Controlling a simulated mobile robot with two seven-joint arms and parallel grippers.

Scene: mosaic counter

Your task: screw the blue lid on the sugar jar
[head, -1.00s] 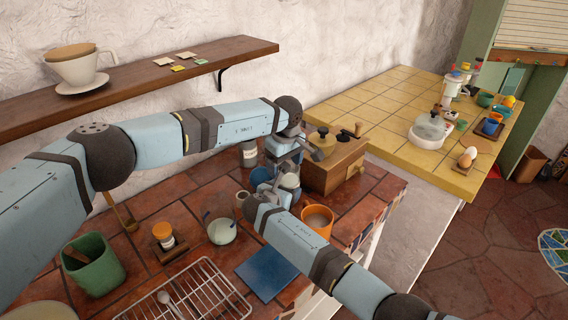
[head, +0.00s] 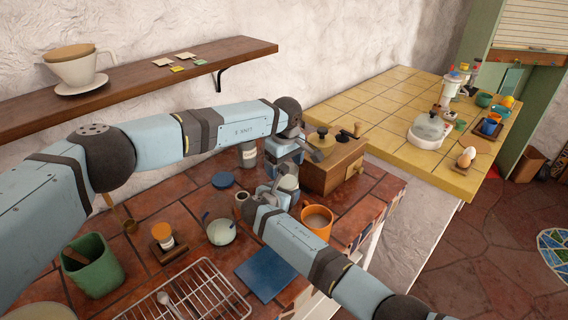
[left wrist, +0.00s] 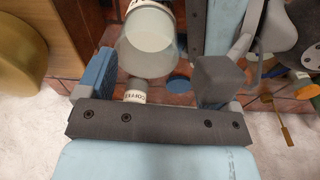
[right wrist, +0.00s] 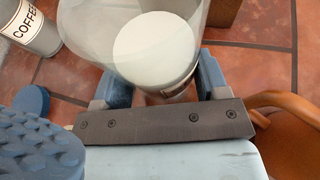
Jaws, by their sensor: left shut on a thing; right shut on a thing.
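The sugar jar (head: 287,184) is clear glass with white contents and an open top. My left gripper (head: 285,166) comes from above and my right gripper (head: 271,189) from the front, both shut on it. In the right wrist view the jar (right wrist: 155,50) stands between the fingers, and in the left wrist view it (left wrist: 147,50) also lies between them. The blue lid (head: 222,180) lies flat on the tiled counter, left of the grippers and apart from the jar. It also shows in the right wrist view (right wrist: 31,101). The fingertip contacts are partly hidden.
The coffee jar (head: 248,156) stands behind the lid. A wooden grinder box (head: 335,165) is close right of the jar, and an orange mug (head: 317,222) is in front. A glass cup (head: 221,231), small jar (head: 241,198) and wire rack (head: 190,295) are nearby.

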